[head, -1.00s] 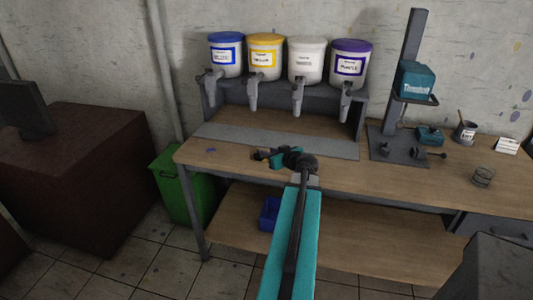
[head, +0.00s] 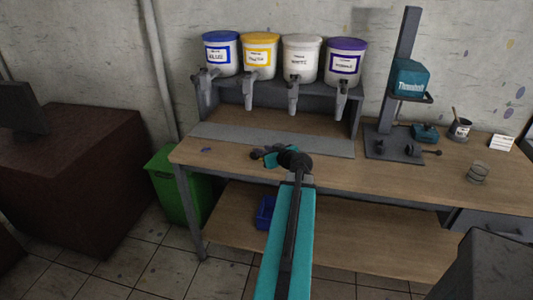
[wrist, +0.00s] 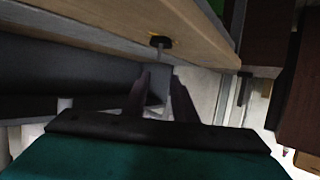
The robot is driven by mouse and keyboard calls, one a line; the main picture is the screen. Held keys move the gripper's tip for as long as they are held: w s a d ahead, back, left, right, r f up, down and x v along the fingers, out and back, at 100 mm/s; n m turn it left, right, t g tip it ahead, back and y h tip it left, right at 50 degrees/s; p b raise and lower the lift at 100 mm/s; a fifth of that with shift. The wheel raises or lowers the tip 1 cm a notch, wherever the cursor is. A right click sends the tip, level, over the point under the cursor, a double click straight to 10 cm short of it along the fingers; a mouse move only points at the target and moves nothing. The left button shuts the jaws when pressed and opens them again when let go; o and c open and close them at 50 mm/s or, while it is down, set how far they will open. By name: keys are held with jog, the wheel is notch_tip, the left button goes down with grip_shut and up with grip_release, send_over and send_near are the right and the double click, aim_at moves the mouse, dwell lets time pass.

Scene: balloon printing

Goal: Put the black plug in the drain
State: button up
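My gripper (head: 256,155) is low over the left part of the wooden worktop, pointing left. In the wrist view its two dark fingers (wrist: 160,85) stand apart with nothing held between them. A small black disc (wrist: 160,41) with a yellowish mark and a pale stem-like part lies beyond the fingertips, against the wood; it looks like the plug, but I cannot be sure. A small dark purple-blue item (head: 206,150) lies on the worktop left of my gripper in the head view. I cannot tell if it is the same thing. I cannot make out a drain.
The worktop (head: 370,180) carries a rack with blue, yellow, white and purple paint buckets (head: 345,62) at the back. A green bin (head: 172,185) stands left; a blue box (head: 265,213) sits below.

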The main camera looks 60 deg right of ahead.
jog(key=w+a+m+h, duration=0.1)
jog(key=w+a+h, duration=0.1)
jog(key=w+a, duration=0.5)
jog(key=w+a+m+h, duration=0.1)
jog(key=w+a+h, duration=0.2)
jog(key=w, duration=0.8)
jog(key=w+a+f+n+g+y, duration=0.1)
jog(key=a+f+g+y, duration=0.25)
jog(key=a+f, duration=0.95)
jog(key=w+a+f+n+g+y, duration=0.1)
jog(key=a+f+n+g+y, duration=0.2)
jog(key=a+f, duration=1)
jog(key=s+a+f+n+g+y, duration=0.15)
jog(key=s+a, duration=0.25)
jog(key=a, duration=0.4)
jog(key=s+a+f+g+y, duration=0.1)
jog(key=s+a+f+g, duration=0.25)
jog(key=a, duration=0.35)
jog(key=s+a+f+n+g+y, duration=0.1)
jog(key=s+a+f+y, duration=0.1)
jog(key=s+a, duration=0.45)
jog(key=s+a+f+g, duration=0.2)
jog(key=s+f, duration=0.4)
jog(key=s, duration=0.4)
jog(key=s+a+f+n+g, duration=0.1)
jog(key=s+a+f+g, duration=0.2)
jog(key=s+f, duration=0.3)
jog(key=s, duration=0.5)
jog(key=shift+a+f, duration=0.15)
jog(key=shift+f, duration=0.1)
